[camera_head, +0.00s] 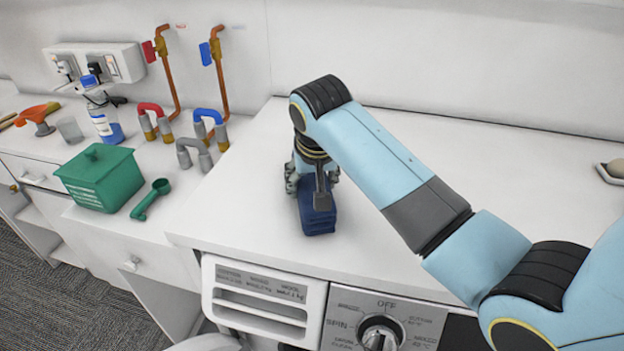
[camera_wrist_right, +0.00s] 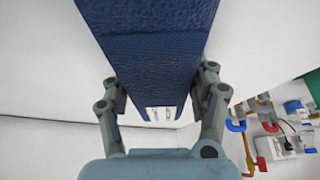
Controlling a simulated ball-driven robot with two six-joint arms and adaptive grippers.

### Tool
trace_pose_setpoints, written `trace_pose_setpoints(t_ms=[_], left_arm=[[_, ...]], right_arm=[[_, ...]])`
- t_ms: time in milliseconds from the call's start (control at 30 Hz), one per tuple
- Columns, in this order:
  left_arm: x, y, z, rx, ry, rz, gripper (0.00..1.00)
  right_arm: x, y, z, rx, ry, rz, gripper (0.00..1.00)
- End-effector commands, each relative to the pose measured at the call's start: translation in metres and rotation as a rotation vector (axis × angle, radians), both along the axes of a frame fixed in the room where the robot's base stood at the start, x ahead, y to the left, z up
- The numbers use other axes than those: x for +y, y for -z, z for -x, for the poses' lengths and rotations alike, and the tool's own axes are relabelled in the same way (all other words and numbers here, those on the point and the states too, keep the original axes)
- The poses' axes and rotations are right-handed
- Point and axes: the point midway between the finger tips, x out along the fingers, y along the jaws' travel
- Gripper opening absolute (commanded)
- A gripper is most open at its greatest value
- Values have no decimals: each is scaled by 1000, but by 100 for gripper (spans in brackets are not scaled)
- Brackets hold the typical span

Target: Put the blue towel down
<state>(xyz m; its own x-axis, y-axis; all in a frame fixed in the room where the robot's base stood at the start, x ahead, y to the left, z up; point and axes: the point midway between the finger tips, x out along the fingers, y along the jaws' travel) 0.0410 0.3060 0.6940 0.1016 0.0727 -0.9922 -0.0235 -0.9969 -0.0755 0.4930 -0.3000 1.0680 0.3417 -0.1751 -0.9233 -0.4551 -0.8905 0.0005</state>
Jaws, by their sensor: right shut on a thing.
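The blue towel (camera_head: 318,218) is a folded dark blue block at the white top of the washing machine, near its front edge in the head view. My right gripper (camera_head: 313,188) points down over it and is shut on it. In the right wrist view the towel (camera_wrist_right: 150,60) fills the upper middle, between the two fingers of the right gripper (camera_wrist_right: 160,95). I cannot tell whether the towel's underside touches the white top. My left gripper is not in view.
The white top (camera_head: 240,190) around the towel is clear. On the lower counter at left stand a green box (camera_head: 100,178), a green scoop (camera_head: 150,198), a spray bottle (camera_head: 103,118) and pipe pieces (camera_head: 208,125). A grey object (camera_head: 612,170) lies at far right.

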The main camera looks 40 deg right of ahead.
Motion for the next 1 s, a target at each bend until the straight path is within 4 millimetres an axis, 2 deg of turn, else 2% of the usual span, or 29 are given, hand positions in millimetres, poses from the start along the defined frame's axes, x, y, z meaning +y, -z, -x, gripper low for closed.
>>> trace_pose_setpoints(t_ms=[33,67,233,500,633,767,1000], left_arm=[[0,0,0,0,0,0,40],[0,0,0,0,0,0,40],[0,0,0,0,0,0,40],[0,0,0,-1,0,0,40],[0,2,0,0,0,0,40],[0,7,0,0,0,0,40],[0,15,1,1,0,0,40]], right_arm=[[0,2,0,1,0,0,18],[0,2,0,1,0,0,63],[0,1,0,1,0,0,83],[0,0,0,1,0,0,83],[2,-9,2,-1,0,0,83],[6,-32,11,-4,0,-1,83],[16,-82,29,-4,1,-1,83]])
